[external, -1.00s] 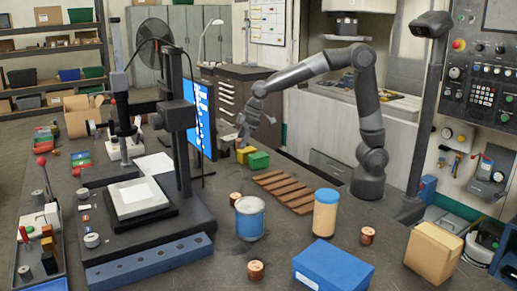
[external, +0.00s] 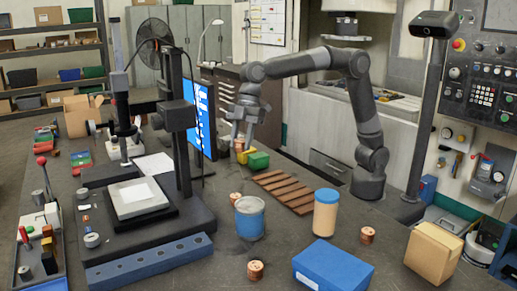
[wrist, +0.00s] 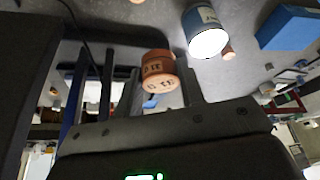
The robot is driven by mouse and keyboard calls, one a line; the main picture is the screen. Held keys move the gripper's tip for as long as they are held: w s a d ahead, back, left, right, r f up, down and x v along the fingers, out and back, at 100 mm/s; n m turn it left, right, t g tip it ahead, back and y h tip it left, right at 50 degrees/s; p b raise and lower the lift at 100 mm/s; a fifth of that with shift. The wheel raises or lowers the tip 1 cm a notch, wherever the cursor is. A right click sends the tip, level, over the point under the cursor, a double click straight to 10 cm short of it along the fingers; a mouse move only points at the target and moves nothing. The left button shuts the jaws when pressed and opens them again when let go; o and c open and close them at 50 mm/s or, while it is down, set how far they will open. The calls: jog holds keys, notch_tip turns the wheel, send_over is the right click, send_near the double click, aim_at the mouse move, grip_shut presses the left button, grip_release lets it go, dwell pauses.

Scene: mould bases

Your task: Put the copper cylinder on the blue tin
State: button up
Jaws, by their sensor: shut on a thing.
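My gripper (external: 241,143) points down beyond the blue tin, near the yellow and green boxes. It is shut on a copper cylinder (wrist: 159,68), which shows between the fingers in the wrist view. In the external view only a small copper patch (external: 239,146) shows at the fingertips. The blue tin (external: 249,219) stands upright on the bench, apart from my gripper. It also shows in the wrist view (wrist: 203,20). Other copper cylinders stand on the bench: one behind the tin (external: 235,199), one in front (external: 256,270) and one to the right (external: 367,235).
A tan jar with a blue lid (external: 325,213) stands right of the tin. A slatted brown rack (external: 284,190) lies behind it. A blue box (external: 333,268) and a cardboard box (external: 433,251) are at the front right. A dark press stand (external: 183,150) rises left of my gripper.

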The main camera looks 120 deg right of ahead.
jog(key=w+a+n, duration=0.1)
jog(key=a, duration=0.3)
send_over(248, 205)
jog(key=s, duration=0.1)
jog(key=f, duration=0.5)
jog(key=shift+s+d+f, duration=0.15)
jog(key=shift+d+f, duration=0.25)
jog(key=shift+f, duration=2.05)
jog(key=shift+f, duration=0.2)
jog(key=o, duration=1.2)
